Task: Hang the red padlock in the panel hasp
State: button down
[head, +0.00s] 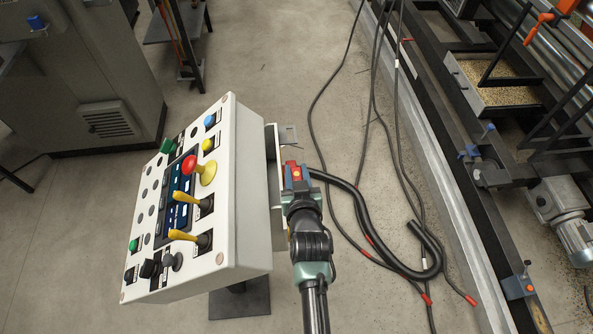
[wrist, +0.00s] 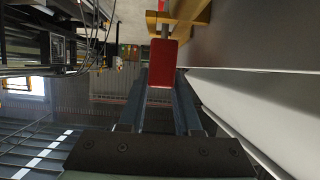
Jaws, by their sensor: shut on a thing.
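The red padlock (wrist: 162,62) is between the two blue-grey fingers of my gripper (wrist: 162,88) in the wrist view, its shackle pointing to the top of the picture. In the head view the padlock (head: 291,164) shows as a small red patch at the tips of my gripper (head: 296,176), beside the right side of the white control panel (head: 252,165). A yellow bracket (wrist: 190,10), which looks like the hasp, is close to the shackle in the wrist view. I cannot tell whether the shackle is through it or only beside it.
The panel face carries yellow levers (head: 186,236) and a red knob (head: 191,163). Black hoses (head: 365,225) lie on the floor to the right of my arm. A machine with a long rail (head: 440,160) stands further right. Open floor lies behind the panel.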

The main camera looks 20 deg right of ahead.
jog(key=shift+f+b, duration=0.45)
jog(key=shift+f, duration=0.1)
jog(key=c, duration=0.5)
grip_release()
jog(key=shift+s+a+r, duration=0.2)
jog(key=shift+s+a, duration=0.05)
jog(key=shift+s, duration=0.3)
jog(key=v, duration=1.1)
jog(key=shift+s+d+r, duration=0.1)
jog(key=shift+s+r, duration=0.15)
jog(key=shift+s, duration=0.05)
